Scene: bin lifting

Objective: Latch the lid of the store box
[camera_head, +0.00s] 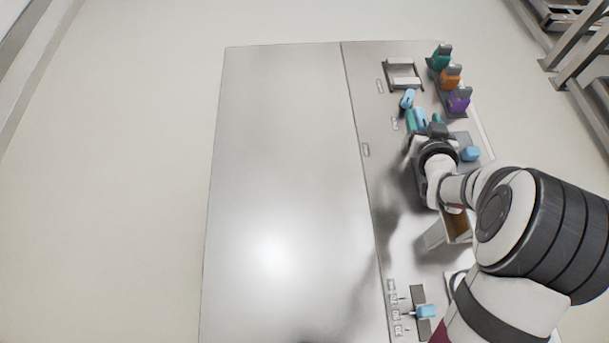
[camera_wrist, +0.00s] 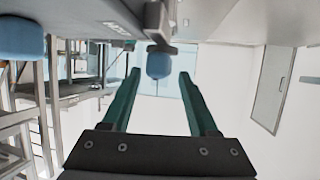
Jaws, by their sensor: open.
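My gripper (camera_head: 423,117) is over the upper right part of the bench, pointing away from my arm. In the wrist view its two teal fingers (camera_wrist: 159,74) are apart. A light-blue knob (camera_wrist: 158,66) on a grey mount shows between and just beyond the fingertips; contact cannot be told. In the head view a light-blue part (camera_head: 420,116) lies between the fingers, and another light-blue piece (camera_head: 408,98) is just ahead. An open box with a brown inside (camera_head: 458,226) is partly hidden under my arm. I cannot tell which part is the store box lid or its latch.
A rack holds green (camera_head: 441,58), orange (camera_head: 451,77) and purple (camera_head: 460,99) items. A grey frame (camera_head: 403,73) stands left of it. A blue block (camera_head: 470,153) is right of my wrist; a blue-handled fixture (camera_head: 426,311) is near the bottom. The bench's left side (camera_head: 285,180) is clear.

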